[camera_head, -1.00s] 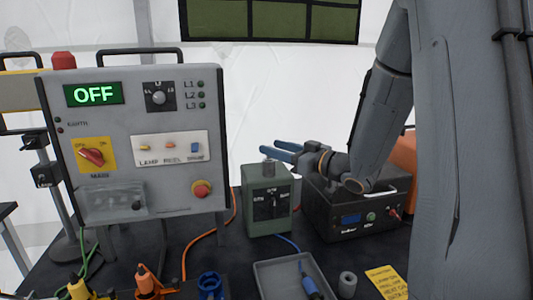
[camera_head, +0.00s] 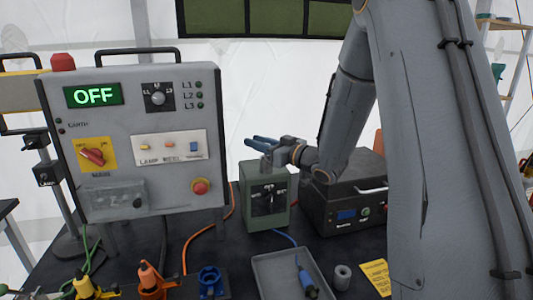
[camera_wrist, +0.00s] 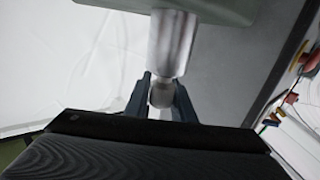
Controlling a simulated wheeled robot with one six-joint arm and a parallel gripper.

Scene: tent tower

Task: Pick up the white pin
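A pale silvery-white pin (camera_wrist: 172,45) stands out from the green box in the wrist view, with a narrower rounded end. In the head view the same short pin (camera_head: 266,162) stands on top of the green box (camera_head: 253,207), partly hidden by my gripper. My gripper (camera_head: 252,142) is over the box top with its blue fingers pointing left. In the wrist view its dark blue fingers (camera_wrist: 162,82) are apart, one on each side of the pin's narrow end. Whether they touch it I cannot tell.
A grey control panel (camera_head: 150,110) showing OFF stands left of the green box. A black case (camera_head: 345,190) stands right of it, beneath my arm. A grey tray (camera_head: 262,275), a small grey cylinder (camera_head: 342,276) and a yellow card (camera_head: 376,277) lie in front.

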